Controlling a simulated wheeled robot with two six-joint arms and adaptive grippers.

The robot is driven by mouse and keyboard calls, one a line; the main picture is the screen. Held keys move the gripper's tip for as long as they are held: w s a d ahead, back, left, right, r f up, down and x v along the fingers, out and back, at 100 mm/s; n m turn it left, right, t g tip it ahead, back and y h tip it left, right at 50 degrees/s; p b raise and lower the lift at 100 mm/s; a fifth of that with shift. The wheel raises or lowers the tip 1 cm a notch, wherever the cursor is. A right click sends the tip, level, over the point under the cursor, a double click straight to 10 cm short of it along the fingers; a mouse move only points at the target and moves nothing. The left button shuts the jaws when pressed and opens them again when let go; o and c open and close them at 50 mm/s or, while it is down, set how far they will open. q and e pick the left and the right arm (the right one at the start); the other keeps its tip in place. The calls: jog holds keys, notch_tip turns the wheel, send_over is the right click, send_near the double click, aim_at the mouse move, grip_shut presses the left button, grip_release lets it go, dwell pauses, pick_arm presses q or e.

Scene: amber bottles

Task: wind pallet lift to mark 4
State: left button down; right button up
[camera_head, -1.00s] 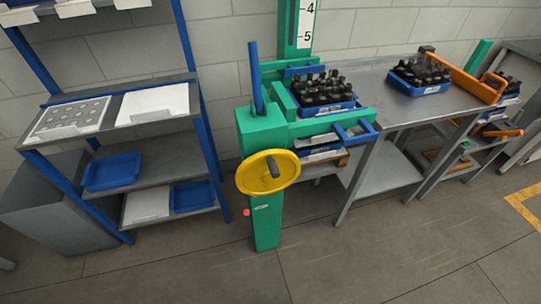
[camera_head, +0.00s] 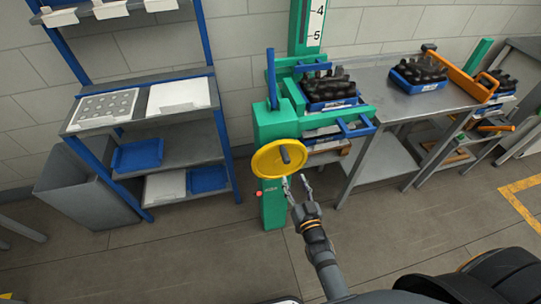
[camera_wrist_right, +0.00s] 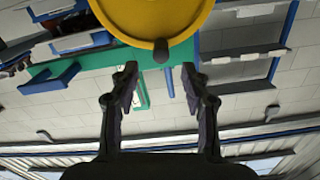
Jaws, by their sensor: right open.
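The yellow handwheel (camera_head: 266,163) with its dark crank knob (camera_head: 285,154) is on the front of the green lift (camera_head: 275,127). My right gripper (camera_head: 296,182) is open and empty, just below and to the right of the wheel, apart from it. In the right wrist view the wheel (camera_wrist_right: 150,15) fills the top, and the knob (camera_wrist_right: 161,50) is just beyond the gap between my open fingertips (camera_wrist_right: 160,75). A blue crate of dark bottles (camera_head: 330,104) rests on the lift. The scale (camera_head: 317,24) shows marks 4 and 5 above it. My left gripper is out of view.
A steel table (camera_head: 397,107) with another bottle crate (camera_head: 420,84) and an orange bar (camera_head: 461,76) stands right of the lift. A blue-framed shelf (camera_head: 140,108) with trays is on the left. The floor in front of the lift is open.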

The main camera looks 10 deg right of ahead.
aim_at(285, 157)
jog(key=w, duration=1)
jog(key=shift+w+a+r, duration=0.15)
jog(key=shift+w+r, duration=0.2)
jog(key=shift+w, duration=0.05)
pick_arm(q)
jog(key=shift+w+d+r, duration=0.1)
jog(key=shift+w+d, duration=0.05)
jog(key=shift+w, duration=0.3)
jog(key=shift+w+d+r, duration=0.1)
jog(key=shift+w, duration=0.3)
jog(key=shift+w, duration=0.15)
pick_arm(e)
grip_shut()
